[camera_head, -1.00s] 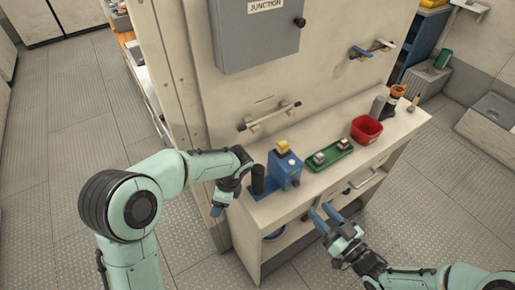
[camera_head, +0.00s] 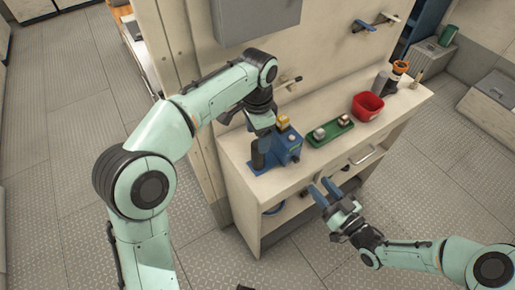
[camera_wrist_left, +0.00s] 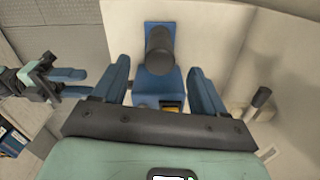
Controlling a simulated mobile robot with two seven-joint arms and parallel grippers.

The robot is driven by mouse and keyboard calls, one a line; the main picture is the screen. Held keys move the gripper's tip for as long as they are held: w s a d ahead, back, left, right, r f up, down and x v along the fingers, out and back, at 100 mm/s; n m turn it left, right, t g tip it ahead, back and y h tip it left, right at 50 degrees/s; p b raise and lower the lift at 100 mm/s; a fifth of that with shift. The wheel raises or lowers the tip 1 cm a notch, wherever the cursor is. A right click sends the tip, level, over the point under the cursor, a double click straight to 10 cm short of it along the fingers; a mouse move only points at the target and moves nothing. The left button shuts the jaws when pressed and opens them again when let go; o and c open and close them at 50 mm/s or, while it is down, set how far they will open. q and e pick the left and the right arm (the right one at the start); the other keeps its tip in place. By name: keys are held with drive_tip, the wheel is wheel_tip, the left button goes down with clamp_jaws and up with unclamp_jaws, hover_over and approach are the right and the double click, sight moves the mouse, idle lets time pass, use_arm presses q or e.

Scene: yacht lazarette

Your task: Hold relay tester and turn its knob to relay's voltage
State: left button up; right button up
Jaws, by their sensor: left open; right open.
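The blue relay tester (camera_head: 289,151) stands on the counter, with a yellow block, perhaps a relay, on top. A black upright cylinder (camera_head: 259,153) rises from its blue base plate at the left. My left gripper (camera_head: 262,121) is open above the tester, pointing down. In the left wrist view, its two blue fingers (camera_wrist_left: 158,68) straddle the cylinder (camera_wrist_left: 160,48) and blue body (camera_wrist_left: 150,88) without visible contact. I cannot make out the knob or its marks. My right gripper (camera_head: 324,189) is open and empty in front of the counter.
A green tray (camera_head: 318,143) with small metallic blocks lies right of the tester. A red bin (camera_head: 367,106), a grey cylinder (camera_head: 380,82) and an orange-topped item (camera_head: 400,67) stand further right. A wall rail sits behind my left arm. A drawer handle juts from the counter front.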

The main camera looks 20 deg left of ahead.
sight(258, 154)
use_arm(q)
wheel_tip(258, 154, down, 10)
drive_tip(key=shift+r, duration=0.2)
clamp_jaws()
use_arm(e)
drive_tip(key=shift+o, duration=0.5)
drive_tip(key=w+a+n, duration=0.1)
drive_tip(key=w+a, duration=0.1)
drive_tip(key=w+a+n, duration=0.2)
drive_tip(key=a, duration=0.1)
drive_tip(key=w+a+n, duration=0.1)
drive_tip(key=w+a, duration=0.1)
drive_tip(key=shift+a+r, duration=0.1)
drive_tip(key=shift+a, duration=0.15)
idle(0.3)
